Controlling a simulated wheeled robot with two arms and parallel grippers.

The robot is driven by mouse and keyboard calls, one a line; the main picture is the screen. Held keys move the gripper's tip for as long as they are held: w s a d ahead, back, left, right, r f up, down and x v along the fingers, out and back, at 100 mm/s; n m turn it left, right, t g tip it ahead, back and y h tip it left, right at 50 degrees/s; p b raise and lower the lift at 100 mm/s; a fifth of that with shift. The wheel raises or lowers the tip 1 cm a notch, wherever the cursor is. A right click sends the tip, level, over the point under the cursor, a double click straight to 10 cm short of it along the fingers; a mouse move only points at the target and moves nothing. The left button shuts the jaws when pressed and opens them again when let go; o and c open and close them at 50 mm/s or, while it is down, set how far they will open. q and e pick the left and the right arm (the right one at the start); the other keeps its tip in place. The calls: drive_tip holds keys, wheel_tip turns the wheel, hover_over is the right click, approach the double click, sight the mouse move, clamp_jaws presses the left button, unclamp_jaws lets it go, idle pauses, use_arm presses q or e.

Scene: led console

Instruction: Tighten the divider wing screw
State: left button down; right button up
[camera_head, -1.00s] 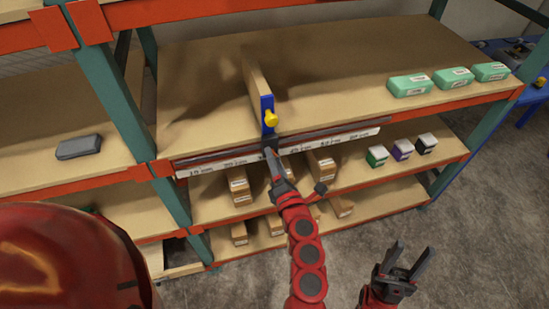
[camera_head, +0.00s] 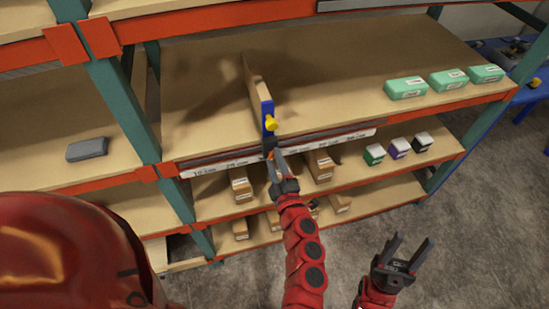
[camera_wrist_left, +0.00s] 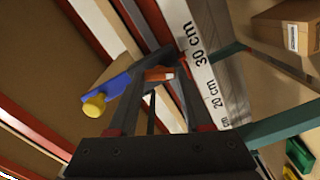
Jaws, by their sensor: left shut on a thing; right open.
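The divider (camera_head: 256,86) is an upright tan board on the upper shelf, with a blue bracket (camera_head: 267,108) at its front end. The yellow wing screw (camera_head: 271,123) sticks out of the bracket; it also shows in the left wrist view (camera_wrist_left: 94,105). My left gripper (camera_head: 270,152) is just below the screw, at the shelf's front edge. It is shut on a small orange-marked tab (camera_wrist_left: 158,74) below the bracket, largely hidden by the fingers. The screw is outside its fingers. My right gripper (camera_head: 402,257) is open and empty, low at the right, away from the shelf.
A scale strip (camera_head: 235,164) with centimetre marks runs along the shelf's front edge. Green boxes (camera_head: 405,88) stand at the right, and a grey case (camera_head: 87,149) lies at the left.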

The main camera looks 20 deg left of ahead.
use_arm(q)
drive_tip(key=shift+d+f+m+p, duration=0.1)
drive_tip(key=shift+m+p, duration=0.15)
drive_tip(key=shift+m, duration=0.35)
drive_tip(key=shift+d+f+m+p, duration=0.1)
drive_tip(key=shift+m+p, duration=0.1)
drive_tip(key=shift+m, duration=0.4)
drive_tip(key=c, duration=0.6)
unclamp_jaws()
drive_tip(key=shift+o, duration=1.4)
drive_tip(key=shift+r, duration=0.1)
drive_tip(key=shift+a, duration=0.1)
drive_tip(key=shift+s, duration=0.1)
